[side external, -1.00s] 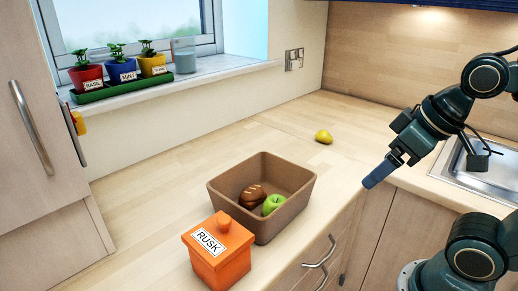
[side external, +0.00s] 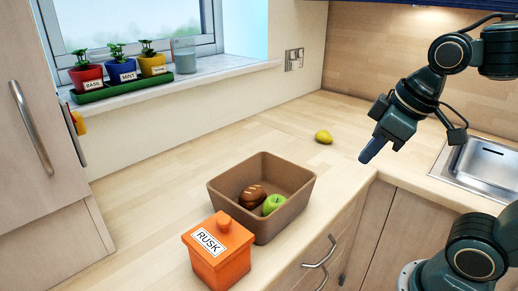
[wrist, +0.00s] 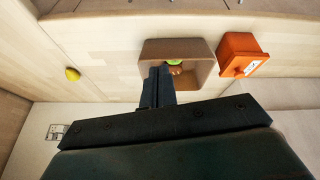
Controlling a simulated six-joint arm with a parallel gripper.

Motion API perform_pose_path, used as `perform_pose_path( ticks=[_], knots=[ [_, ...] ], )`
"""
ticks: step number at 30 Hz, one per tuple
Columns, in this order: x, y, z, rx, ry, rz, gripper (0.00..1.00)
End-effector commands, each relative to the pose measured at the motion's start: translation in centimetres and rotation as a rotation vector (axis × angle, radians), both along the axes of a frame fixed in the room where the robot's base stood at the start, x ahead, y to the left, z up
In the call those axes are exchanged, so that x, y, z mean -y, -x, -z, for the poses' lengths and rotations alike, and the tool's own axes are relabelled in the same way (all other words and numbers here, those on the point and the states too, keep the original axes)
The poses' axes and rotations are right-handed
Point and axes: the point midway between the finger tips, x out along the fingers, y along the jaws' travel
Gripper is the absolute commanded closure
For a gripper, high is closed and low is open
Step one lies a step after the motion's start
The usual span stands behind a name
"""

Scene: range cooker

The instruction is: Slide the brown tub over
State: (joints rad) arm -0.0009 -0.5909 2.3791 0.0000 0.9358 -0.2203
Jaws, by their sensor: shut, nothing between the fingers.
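The brown tub (side external: 285,219) stands upright on the wooden worktop, holding a green apple (side external: 273,204) and a brown bread roll (side external: 252,196). My gripper (side external: 366,157) is shut and empty, up and to the right of the tub in the side view and clear of it. In the wrist view, my gripper (wrist: 157,72) overlaps the near left part of the tub (wrist: 145,47), with part of the apple (wrist: 174,63) showing inside. My fingers hide some of the tub's inside there.
An orange RUSK box (side external: 220,262) stands close in front of the tub, and also shows in the wrist view (wrist: 242,54). A yellow lemon (side external: 323,137) lies farther back. A sink (side external: 486,165) is at right. Worktop left of the tub is clear.

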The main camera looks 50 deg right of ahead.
Motion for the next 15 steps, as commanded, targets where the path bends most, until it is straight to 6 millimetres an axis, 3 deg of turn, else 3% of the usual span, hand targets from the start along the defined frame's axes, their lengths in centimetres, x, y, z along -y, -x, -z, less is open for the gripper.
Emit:
perform_pose_path(
  ticks=[15],
  knots=[
    [-0.1, -9.6, -0.2, -0.181, 0.170, -0.508, 1.00]
  ],
)
